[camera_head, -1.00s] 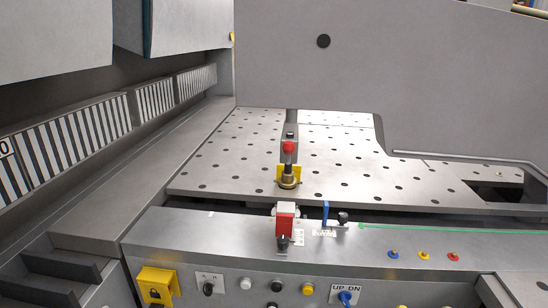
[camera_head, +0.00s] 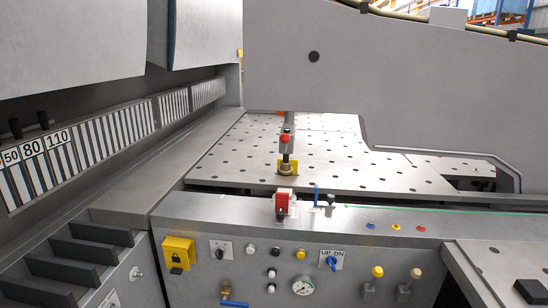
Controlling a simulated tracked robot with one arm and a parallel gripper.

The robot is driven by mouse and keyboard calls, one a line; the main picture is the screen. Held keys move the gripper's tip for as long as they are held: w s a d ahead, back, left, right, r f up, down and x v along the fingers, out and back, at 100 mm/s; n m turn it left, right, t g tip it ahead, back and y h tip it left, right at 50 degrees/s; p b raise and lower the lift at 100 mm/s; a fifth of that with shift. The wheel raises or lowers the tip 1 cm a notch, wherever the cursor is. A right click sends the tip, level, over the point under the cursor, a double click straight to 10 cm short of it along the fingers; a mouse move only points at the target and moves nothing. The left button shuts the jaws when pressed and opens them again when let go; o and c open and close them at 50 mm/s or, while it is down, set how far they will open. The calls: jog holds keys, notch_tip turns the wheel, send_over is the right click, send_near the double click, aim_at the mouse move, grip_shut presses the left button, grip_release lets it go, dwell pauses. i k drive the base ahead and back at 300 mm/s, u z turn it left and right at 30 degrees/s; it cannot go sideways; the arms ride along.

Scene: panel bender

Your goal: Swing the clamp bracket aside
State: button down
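A small yellow bracket (camera_head: 288,168) stands near the front edge of the perforated table (camera_head: 225,160). A dark upright post with a red knob (camera_head: 285,139) rises from it; I take this as the clamp bracket. A dark bar seems to run back from the post, but its shape is too small to tell. My gripper does not show in this view.
The control panel in front carries a yellow padlock box (camera_head: 178,253), a blue UP DN switch (camera_head: 332,262), a gauge (camera_head: 302,286) and yellow-topped levers (camera_head: 377,271). Striped tooling (camera_head: 110,130) lines the left. A big grey side panel (camera_head: 400,95) stands behind the table on the right.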

aim_at(286, 142)
jog(key=k, duration=0.6)
jog(key=u, duration=0.3)
jog(key=i, duration=2.2)
jog(key=z, duration=0.65)
